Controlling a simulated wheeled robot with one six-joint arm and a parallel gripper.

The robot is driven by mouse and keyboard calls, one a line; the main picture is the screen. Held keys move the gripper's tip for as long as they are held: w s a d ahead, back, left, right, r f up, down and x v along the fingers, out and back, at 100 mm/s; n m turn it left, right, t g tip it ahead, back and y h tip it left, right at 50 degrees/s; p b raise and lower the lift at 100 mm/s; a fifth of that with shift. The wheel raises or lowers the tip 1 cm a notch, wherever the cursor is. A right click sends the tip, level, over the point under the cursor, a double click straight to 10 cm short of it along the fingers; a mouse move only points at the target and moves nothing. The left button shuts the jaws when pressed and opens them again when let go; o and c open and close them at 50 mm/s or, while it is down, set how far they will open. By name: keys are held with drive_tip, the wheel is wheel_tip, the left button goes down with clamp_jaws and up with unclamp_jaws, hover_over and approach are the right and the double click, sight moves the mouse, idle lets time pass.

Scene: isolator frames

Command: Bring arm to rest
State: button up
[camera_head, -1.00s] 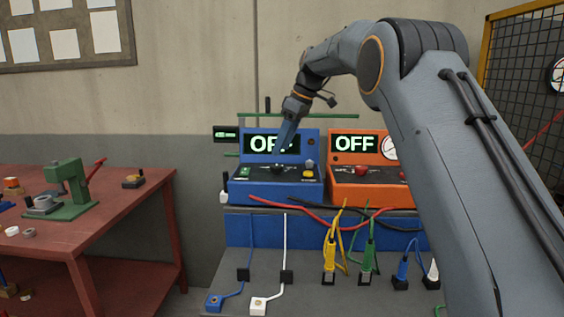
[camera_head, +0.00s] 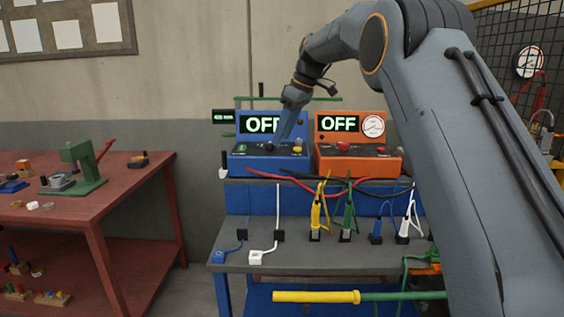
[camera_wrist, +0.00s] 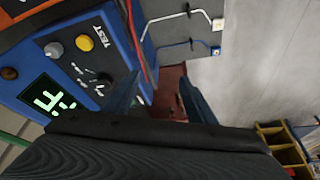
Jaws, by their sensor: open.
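My arm reaches over a grey bench (camera_head: 235,258) in the head view. My gripper (camera_head: 284,137) is in front of the blue test unit (camera_head: 262,161), whose display reads OFF. In the wrist view my gripper (camera_wrist: 158,95) has its two blue fingers spread with nothing between them. The knob (camera_head: 268,146) shows left of the fingertips in the head view.
An orange unit (camera_head: 357,162), also reading OFF, stands right of the blue one. Cables and plugs hang below. A red table (camera_head: 130,200) with a green press (camera_head: 83,170) stands left. A yellow-and-green bar (camera_head: 330,297) crosses low in front. A mesh fence is at right.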

drive_tip(key=s+d+f+m+h, duration=0.1)
drive_tip(key=s+d+f+m, duration=0.3)
drive_tip(key=s+d+f, duration=0.4)
drive_tip(key=s+d+f+m+h, duration=0.2)
drive_tip(key=s+d+f+m, duration=0.3)
drive_tip(key=s, duration=0.6)
drive_tip(key=s+d+f+m, duration=0.1)
drive_tip(key=s+d+f, duration=0.1)
drive_tip(key=s, duration=0.6)
drive_tip(key=s+d+f+m+g, duration=0.1)
drive_tip(key=s+f, duration=0.4)
drive_tip(key=s, duration=0.3)
drive_tip(key=s+d+f+m+h, duration=0.1)
drive_tip(key=s+f, duration=0.3)
drive_tip(key=s, duration=0.4)
drive_tip(key=shift+s+d+f+m, duration=0.15)
drive_tip(key=shift+s+d+m, duration=0.15)
drive_tip(key=shift+d+m, duration=0.45)
